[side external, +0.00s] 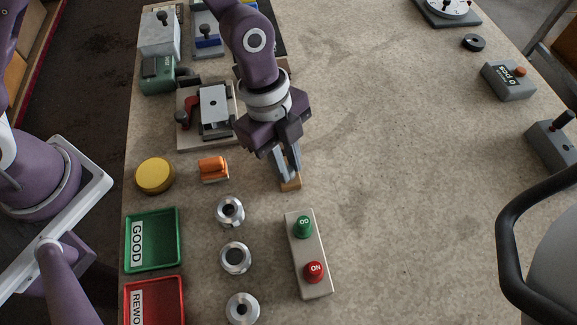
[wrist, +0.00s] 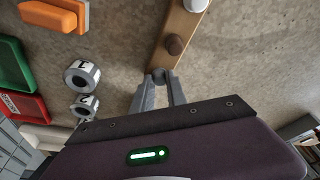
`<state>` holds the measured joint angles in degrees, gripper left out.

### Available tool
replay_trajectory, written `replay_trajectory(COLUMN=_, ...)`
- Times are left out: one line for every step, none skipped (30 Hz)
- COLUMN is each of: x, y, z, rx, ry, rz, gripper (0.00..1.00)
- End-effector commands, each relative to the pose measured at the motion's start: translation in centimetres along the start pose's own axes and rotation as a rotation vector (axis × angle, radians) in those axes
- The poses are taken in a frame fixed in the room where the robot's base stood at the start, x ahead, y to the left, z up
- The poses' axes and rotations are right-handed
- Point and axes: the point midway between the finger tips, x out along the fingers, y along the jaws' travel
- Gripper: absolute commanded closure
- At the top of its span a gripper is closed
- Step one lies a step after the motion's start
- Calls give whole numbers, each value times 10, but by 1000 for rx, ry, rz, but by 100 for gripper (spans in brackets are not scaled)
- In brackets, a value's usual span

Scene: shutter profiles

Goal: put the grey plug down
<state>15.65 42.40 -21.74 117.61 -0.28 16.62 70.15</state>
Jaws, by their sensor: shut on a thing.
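My gripper (side external: 287,178) points down at the middle of the bench, its fingers closed together. In the wrist view its fingertips (wrist: 161,76) meet around a small grey piece, apparently the grey plug (wrist: 160,74), mostly hidden by the fingers. A wooden strip (wrist: 181,27) lies right by the fingertips, with a brown knob-like plug (wrist: 175,44) and a white one (wrist: 195,4) on it. I cannot tell whether the held piece touches the wood.
A box with green and red buttons (side external: 309,270) stands just in front of my gripper. Several metal rings (side external: 230,211) stand at left, beside the green GOOD tray (side external: 176,242), red tray (side external: 182,300), yellow disc (side external: 155,175) and orange block (side external: 213,168). The bench right of my gripper is clear.

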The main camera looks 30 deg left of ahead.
Motion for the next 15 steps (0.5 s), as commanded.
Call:
replay_trajectory(x=-1, y=0, z=0, rx=0, ry=0, rz=0, gripper=100)
replay_trajectory(x=-2, y=0, z=-1, rx=0, ry=0, rz=-1, gripper=100)
replay_trajectory(x=-6, y=-1, z=-2, rx=0, ry=1, rz=-3, gripper=100)
replay_trajectory(x=-11, y=-1, z=-4, rx=0, ry=2, rz=-4, gripper=100)
replay_trajectory(x=-18, y=-1, z=-6, rx=1, ry=2, rz=-5, gripper=100)
replay_trajectory(x=-28, y=-1, z=-8, rx=2, ry=1, rz=-6, gripper=100)
replay_trajectory(x=-36, y=-2, z=-10, rx=1, ry=2, rz=-6, gripper=100)
replay_trajectory(x=-44, y=-2, z=-12, rx=1, ry=2, rz=-7, gripper=100)
replay_trajectory(x=-54, y=-2, z=-15, rx=1, ry=1, rz=-7, gripper=100)
replay_trajectory(x=-61, y=-2, z=-17, rx=0, ry=2, rz=-7, gripper=100)
replay_trajectory(x=-68, y=-2, z=-19, rx=0, ry=2, rz=-7, gripper=100)
replay_trajectory(x=-76, y=-1, z=-21, rx=0, ry=1, rz=-6, gripper=100)
replay_trajectory(x=-81, y=-1, z=-22, rx=0, ry=1, rz=-5, gripper=100)
replay_trajectory(x=-86, y=-1, z=-24, rx=1, ry=0, rz=-4, gripper=100)
replay_trajectory(x=-90, y=-1, z=-25, rx=1, ry=1, rz=-3, gripper=100)
